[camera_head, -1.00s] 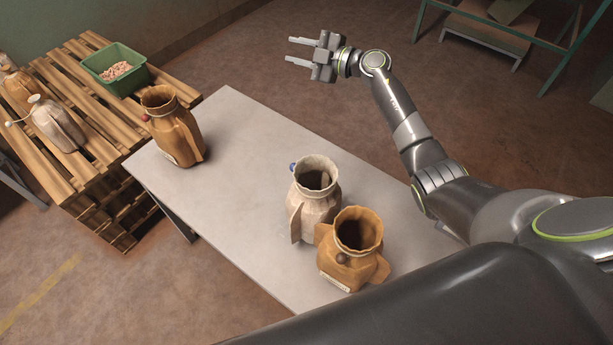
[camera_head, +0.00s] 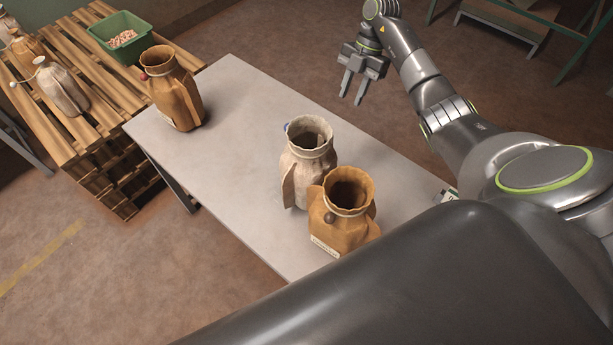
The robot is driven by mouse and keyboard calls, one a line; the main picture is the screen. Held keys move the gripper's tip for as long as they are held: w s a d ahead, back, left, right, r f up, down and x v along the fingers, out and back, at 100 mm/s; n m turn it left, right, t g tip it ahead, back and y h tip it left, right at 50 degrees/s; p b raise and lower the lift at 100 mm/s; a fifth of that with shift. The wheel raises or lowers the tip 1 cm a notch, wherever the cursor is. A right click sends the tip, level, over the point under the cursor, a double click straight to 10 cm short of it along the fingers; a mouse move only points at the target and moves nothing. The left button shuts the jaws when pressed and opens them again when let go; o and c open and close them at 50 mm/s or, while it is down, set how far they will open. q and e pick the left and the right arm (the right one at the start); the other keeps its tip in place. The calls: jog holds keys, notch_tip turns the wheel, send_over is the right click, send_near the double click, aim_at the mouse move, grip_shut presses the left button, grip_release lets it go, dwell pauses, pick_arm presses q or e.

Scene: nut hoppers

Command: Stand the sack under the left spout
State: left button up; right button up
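Three open-topped sacks stand upright on the grey table (camera_head: 235,95). A brown sack (camera_head: 173,92) is at its far left, with a red ball at its neck. A pale sack (camera_head: 305,165) with a blue ball at its neck stands at the middle right. Another brown sack (camera_head: 340,220) stands close in front of it. I cannot tell which sack the task means, and no spout shows. My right gripper (camera_head: 352,99) is open and empty, fingers pointing down, beyond the table's far right edge. My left gripper is not in view.
A wooden pallet stack (camera_head: 95,75) at the left holds a green bin (camera_head: 122,40) of nuts, a pale tied sack (camera_head: 62,90) and brown sacks behind it. A green-framed rack (camera_head: 505,28) is at the back right. The table's middle is clear.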

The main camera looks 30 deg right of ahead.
jog(key=b, duration=0.7)
send_over(332, 143)
jog(key=d, duration=0.3)
notch_tip(332, 143, down, 10)
jog(key=a+f+b, duration=0.2)
jog(key=f, duration=0.1)
jog(key=a+f+b, duration=0.1)
jog(key=f, duration=0.1)
jog(key=shift+w+f, duration=0.2)
jog(key=shift+r, duration=0.1)
grip_shut()
